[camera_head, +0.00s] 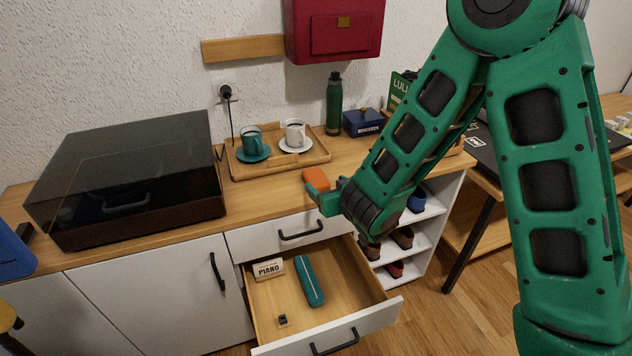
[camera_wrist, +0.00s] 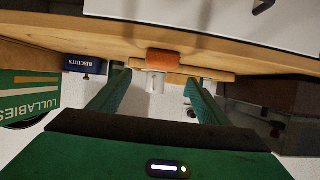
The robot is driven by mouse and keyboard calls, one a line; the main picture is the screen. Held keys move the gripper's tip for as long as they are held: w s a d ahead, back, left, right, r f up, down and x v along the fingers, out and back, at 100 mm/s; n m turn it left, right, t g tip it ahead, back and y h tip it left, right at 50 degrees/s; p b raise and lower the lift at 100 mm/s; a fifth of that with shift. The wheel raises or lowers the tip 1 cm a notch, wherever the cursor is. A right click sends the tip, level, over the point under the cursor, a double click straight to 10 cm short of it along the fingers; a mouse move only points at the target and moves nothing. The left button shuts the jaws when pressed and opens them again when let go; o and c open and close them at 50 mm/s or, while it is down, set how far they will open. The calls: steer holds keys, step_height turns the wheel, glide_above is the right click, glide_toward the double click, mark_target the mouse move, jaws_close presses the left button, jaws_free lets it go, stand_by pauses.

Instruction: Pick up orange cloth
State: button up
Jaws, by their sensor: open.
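The orange cloth (camera_head: 316,179) is a small folded orange block on the wooden cabinet top, near its front edge, in front of the wooden tray. My gripper (camera_head: 330,195) is beside it in the head view, partly overlapping it. In the wrist view the orange cloth (camera_wrist: 162,60) shows beyond the fingertips, about midway between them. My gripper (camera_wrist: 157,85) is open there, with nothing between its two green fingers. I cannot tell whether a finger touches the cloth.
A wooden tray (camera_head: 240,170) holds two cups on saucers behind the cloth. A dark-lidded turntable (camera_head: 130,180) stands left. A green bottle (camera_head: 333,105) and blue box (camera_head: 363,122) stand behind. Below, an open drawer (camera_head: 365,305) juts out, holding a teal case and a piano card.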

mark_target(318, 179)
steer(key=x, duration=0.9)
steer(key=shift+f, duration=0.15)
steer(key=shift+c, duration=0.3)
steer(key=c, duration=1.2)
steer(key=shift+o, duration=0.2)
